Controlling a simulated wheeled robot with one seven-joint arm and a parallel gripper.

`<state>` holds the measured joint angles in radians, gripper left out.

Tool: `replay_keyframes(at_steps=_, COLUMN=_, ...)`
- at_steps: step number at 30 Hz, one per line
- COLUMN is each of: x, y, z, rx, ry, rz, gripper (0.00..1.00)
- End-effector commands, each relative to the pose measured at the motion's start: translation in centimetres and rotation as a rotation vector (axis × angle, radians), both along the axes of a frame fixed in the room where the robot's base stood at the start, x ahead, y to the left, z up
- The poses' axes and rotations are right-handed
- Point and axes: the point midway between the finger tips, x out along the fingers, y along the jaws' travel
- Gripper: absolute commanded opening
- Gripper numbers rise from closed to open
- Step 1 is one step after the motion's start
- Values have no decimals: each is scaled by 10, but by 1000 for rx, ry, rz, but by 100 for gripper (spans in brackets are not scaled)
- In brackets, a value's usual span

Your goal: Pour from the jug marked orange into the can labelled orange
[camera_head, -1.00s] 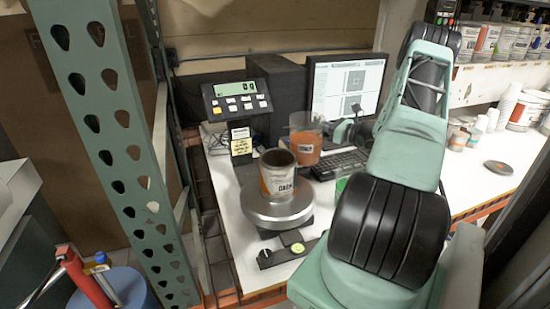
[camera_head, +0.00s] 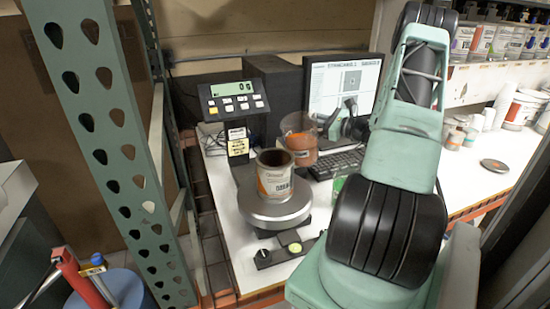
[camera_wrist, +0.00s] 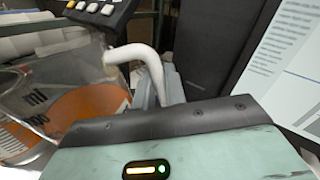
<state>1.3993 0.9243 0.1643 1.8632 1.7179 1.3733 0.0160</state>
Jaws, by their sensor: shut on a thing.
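The clear jug (camera_head: 302,148) with orange liquid is held just behind and to the right of the can, tilted to the left. In the wrist view the jug (camera_wrist: 70,105) fills the left side, with its pale handle (camera_wrist: 150,66) near the jaws. My gripper (camera_head: 338,124) is shut on the jug; its fingertips are mostly hidden. The open can (camera_head: 273,184) stands upright on the round scale plate (camera_head: 277,212). Its label has an orange band; the lettering is too small to read surely. Its inside looks dark. No stream of liquid shows between jug and can.
The scale display (camera_head: 235,100) stands behind the can, left of the monitor (camera_head: 343,85) and keyboard (camera_head: 336,164). A green upright (camera_head: 115,150) is at the left. Containers (camera_head: 505,45) line the right shelf. A dark disc (camera_head: 494,164) lies on the right bench.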

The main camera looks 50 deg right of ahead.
Motion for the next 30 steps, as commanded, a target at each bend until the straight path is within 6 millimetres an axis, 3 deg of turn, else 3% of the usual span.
replay_keyframes(at_steps=10, x=-1, y=19, z=32, rx=-172, ry=-15, rz=1, gripper=0)
replay_keyframes(at_steps=19, x=-2, y=40, z=75, rx=-323, ry=-25, rz=1, gripper=0)
replay_keyframes(at_steps=30, x=-3, y=44, z=73, rx=-376, ry=-29, rz=0, gripper=0)
